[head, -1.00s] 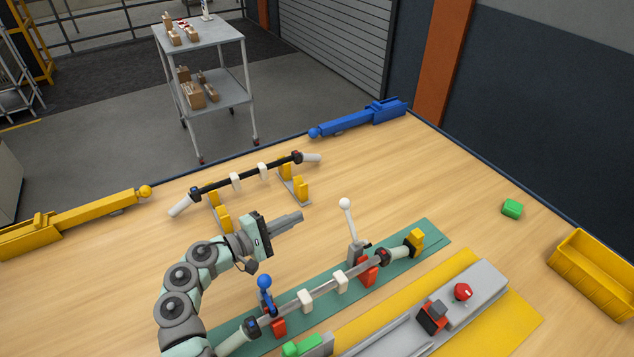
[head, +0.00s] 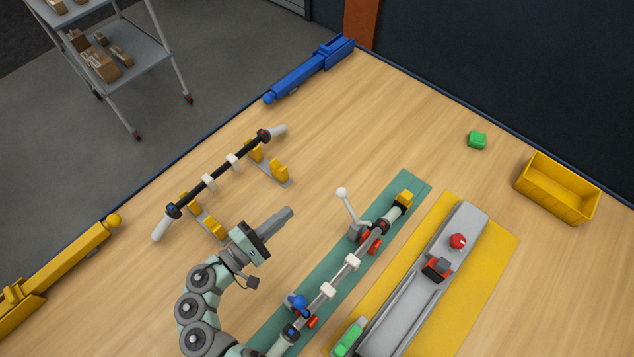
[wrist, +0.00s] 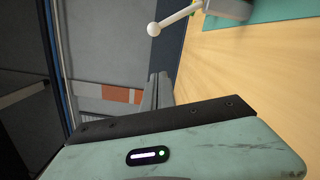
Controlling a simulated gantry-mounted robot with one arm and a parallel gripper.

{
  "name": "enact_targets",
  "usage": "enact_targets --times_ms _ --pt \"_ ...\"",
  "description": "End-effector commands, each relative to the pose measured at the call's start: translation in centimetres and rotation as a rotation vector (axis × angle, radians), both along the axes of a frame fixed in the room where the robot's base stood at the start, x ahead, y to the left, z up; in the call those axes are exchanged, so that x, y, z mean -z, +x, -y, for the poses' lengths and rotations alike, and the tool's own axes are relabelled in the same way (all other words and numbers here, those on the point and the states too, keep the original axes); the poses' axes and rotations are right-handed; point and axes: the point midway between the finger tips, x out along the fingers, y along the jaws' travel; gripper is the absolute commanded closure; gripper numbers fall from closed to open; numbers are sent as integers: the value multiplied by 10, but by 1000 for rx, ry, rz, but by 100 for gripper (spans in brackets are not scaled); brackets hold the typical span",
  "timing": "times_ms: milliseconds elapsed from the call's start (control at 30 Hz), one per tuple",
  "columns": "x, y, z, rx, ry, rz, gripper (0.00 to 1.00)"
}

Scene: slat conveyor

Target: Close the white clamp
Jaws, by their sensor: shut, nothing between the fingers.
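The white clamp (head: 350,212) stands at the far part of the green mat. Its white-knobbed lever points up and leans left, away from the shaft. The lever's white knob also shows at the top of the wrist view (wrist: 154,29). The blue-knobbed clamp (head: 298,303) sits nearer on the same mat, its knob low over the shaft. A grey shaft with white rings (head: 338,277) lies along the mat in red supports. My gripper (head: 288,212) is shut and empty, left of the white clamp and apart from it. It also shows in the wrist view (wrist: 157,90).
A black shaft (head: 222,176) rests on yellow stands at the left. A grey fixture with a red button (head: 457,241) lies on a yellow mat at the right. Bare table lies beyond the white clamp.

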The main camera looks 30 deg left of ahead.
Motion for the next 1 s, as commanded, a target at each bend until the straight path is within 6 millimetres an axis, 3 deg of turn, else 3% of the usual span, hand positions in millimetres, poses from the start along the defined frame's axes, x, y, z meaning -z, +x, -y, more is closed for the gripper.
enact_targets --times_ms 367,900,1000 --pt "0 7 2 1 0 0 100" --pt "-4 99 31 3 1 1 100" --pt "-9 96 45 0 -2 -1 100"
